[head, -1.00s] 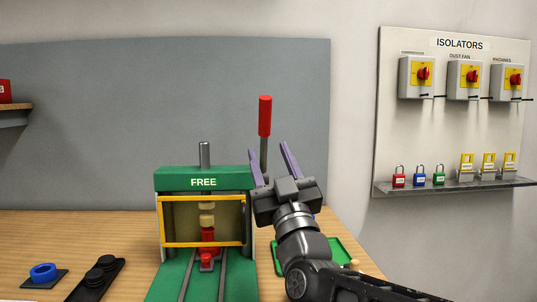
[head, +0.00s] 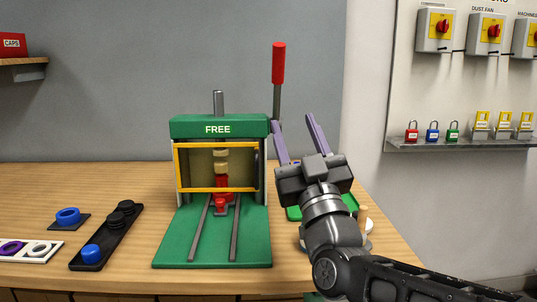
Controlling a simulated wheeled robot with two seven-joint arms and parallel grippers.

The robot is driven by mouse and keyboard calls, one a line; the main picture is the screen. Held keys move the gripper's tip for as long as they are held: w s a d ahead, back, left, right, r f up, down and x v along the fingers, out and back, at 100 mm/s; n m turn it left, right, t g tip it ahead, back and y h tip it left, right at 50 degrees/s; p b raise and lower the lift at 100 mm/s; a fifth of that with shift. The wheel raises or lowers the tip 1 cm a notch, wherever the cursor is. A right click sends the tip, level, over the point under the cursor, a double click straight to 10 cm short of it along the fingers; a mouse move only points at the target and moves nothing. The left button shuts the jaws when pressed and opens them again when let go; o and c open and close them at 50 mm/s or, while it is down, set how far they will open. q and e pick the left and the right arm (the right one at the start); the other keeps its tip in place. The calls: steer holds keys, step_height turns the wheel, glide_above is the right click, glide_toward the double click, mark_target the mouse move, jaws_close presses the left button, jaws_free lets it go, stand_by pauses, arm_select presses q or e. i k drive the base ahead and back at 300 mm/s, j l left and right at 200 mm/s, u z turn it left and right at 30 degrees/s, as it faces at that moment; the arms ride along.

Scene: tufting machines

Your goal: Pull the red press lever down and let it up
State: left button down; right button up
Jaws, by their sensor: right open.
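The red press lever (head: 278,64) stands upright on a dark rod at the right side of the green press (head: 218,126), which is marked FREE. The press has a yellow-framed guard (head: 216,189) across its front, with a red part (head: 222,184) and a tan piece above it showing inside. My right gripper (head: 294,137) is open and empty, its two purple fingers pointing up. In the picture it is below the red grip and just right of the lever rod; I cannot tell if a finger touches the rod. My left gripper is out of view.
An isolator board hangs at right.

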mark_target(279, 48)
steer(key=k+l, duration=0.15)
steer(key=k, duration=0.3)
steer(key=k+l, duration=0.15)
steer(key=k, duration=0.3)
